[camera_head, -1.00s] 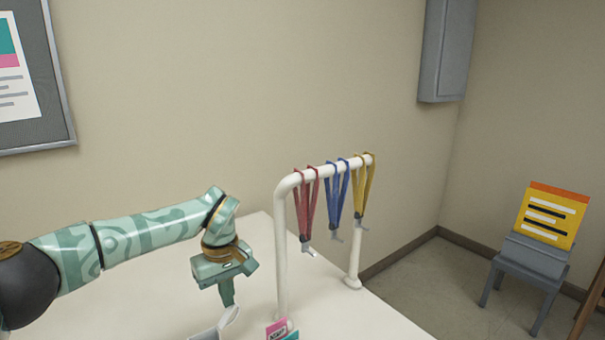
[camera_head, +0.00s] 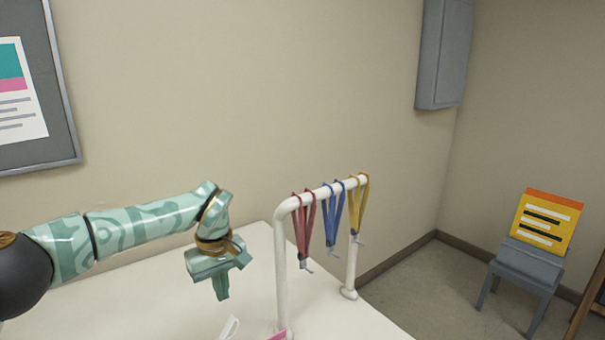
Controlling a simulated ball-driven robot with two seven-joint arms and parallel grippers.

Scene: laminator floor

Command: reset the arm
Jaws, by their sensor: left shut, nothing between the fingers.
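My left gripper (camera_head: 221,291) hangs at the end of my green patterned left arm, which comes in from the left. It points down over the white table (camera_head: 150,300), shut and empty. It is left of the white rack (camera_head: 281,270) and apart from it. My right gripper is not in view.
Red (camera_head: 304,235), blue (camera_head: 333,215) and yellow (camera_head: 361,205) lanyards hang from the rack's bar. A pink item (camera_head: 279,336) and a white piece (camera_head: 230,327) show at the bottom edge. A yellow sign (camera_head: 546,220) stands on a grey chair (camera_head: 530,262) at right.

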